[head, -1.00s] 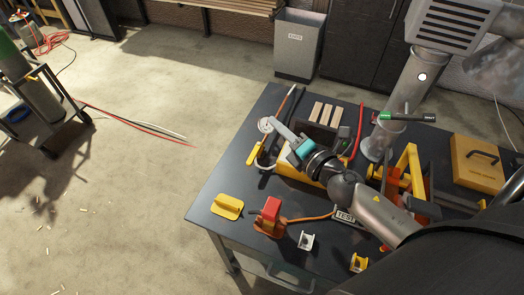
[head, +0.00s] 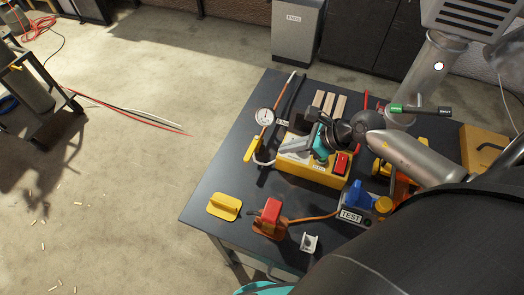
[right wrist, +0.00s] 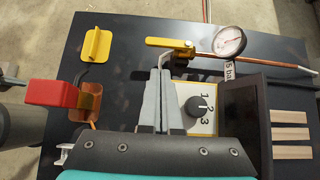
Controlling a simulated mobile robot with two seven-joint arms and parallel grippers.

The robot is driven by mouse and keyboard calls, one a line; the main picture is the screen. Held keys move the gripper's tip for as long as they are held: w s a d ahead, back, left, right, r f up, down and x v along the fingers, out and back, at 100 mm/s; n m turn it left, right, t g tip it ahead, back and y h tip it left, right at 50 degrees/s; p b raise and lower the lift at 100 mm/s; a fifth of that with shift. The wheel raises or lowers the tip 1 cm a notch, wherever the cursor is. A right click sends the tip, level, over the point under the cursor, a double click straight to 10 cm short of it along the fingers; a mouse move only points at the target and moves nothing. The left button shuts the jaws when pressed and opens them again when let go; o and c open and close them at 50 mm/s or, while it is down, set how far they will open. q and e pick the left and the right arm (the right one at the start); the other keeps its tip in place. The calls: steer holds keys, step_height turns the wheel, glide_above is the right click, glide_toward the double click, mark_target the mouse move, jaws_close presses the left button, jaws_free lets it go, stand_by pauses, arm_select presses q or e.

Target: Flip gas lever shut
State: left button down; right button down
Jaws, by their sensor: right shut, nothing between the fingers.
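The yellow gas lever (head: 254,149) is at the left end of a copper pipe on the dark bench, roughly in line with the pipe. In the right wrist view the lever (right wrist: 168,43) points left from a brass valve, with a round gauge (right wrist: 229,41) to its right. The gauge (head: 265,116) also shows in the head view. My right gripper (head: 281,152) is shut and empty, to the right of the lever over a yellow box (head: 318,172). Its fingertips (right wrist: 162,72) show just below the lever in the wrist view; contact cannot be told.
A black dial (right wrist: 202,106) and dark upright panel (right wrist: 248,110) stand close right of my fingers. A red-handled clamp (head: 271,210) and yellow handled block (head: 225,206) sit at the front left. Floor left of the bench is open.

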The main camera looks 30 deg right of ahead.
mark_target(252, 148)
steer(key=b+x, duration=0.1)
steer(key=x, duration=0.9)
steer(key=shift+w+a, duration=0.1)
stand_by(0.5)
